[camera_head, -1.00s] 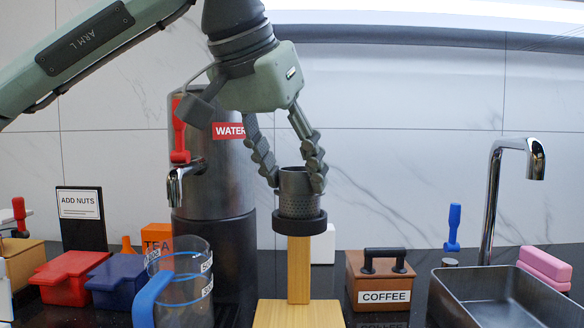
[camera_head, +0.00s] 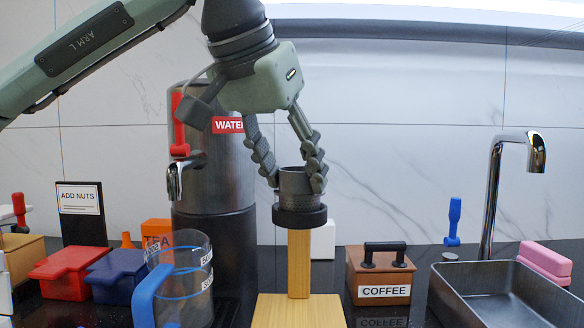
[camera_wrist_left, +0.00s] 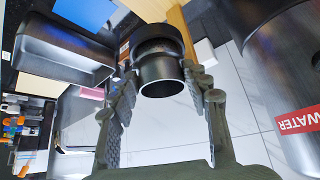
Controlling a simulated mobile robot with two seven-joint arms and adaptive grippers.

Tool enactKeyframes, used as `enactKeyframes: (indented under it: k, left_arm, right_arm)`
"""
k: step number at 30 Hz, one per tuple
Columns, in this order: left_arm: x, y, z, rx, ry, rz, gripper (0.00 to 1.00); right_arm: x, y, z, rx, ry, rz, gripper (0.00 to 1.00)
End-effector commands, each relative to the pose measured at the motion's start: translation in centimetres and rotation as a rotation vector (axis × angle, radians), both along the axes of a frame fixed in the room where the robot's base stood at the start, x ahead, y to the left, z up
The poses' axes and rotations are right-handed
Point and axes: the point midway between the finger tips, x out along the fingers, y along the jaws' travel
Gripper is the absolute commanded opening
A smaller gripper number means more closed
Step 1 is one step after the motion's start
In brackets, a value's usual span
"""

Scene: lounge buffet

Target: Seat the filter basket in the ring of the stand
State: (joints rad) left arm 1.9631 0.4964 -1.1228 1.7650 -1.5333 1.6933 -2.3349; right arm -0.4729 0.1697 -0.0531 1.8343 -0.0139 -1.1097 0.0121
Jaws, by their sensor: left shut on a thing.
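The filter basket (camera_head: 297,184) is a dark grey perforated metal cup. It is upright between the fingers of my left gripper (camera_head: 296,181), which is shut on it from both sides. The stand has a wooden base (camera_head: 298,312), a wooden post (camera_head: 299,263) and a dark ring (camera_head: 299,214). The basket's lower part is inside the ring, which hides it; its upper wall stands above the ring. I cannot tell whether it rests fully on the ring. In the left wrist view the basket (camera_wrist_left: 161,72) is lined up with the ring (camera_wrist_left: 153,34). My right gripper is out of view.
A water dispenser (camera_head: 212,240) stands behind and left of the stand. A glass jug with a blue handle (camera_head: 150,297) is at front left. A coffee box (camera_head: 380,275) and a sink (camera_head: 507,292) are to the right. Red and blue boxes stand at left.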

Motion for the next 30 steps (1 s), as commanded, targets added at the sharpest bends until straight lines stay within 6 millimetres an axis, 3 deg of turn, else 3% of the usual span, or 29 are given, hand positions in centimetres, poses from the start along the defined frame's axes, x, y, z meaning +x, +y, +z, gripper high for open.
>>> enactKeyframes:
  k: [26,27,30]
  left_arm:
    - [0.0,0.0,-1.9,0.0,0.0,0.0,0.01]
    - [0.0,0.0,-1.8,0.0,0.0,0.0,0.49]
    - [0.0,0.0,-1.8,0.0,0.0,0.0,0.62]
  right_arm:
    - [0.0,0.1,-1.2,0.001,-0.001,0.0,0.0]
    - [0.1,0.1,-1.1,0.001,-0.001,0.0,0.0]
    - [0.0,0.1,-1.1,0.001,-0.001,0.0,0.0]
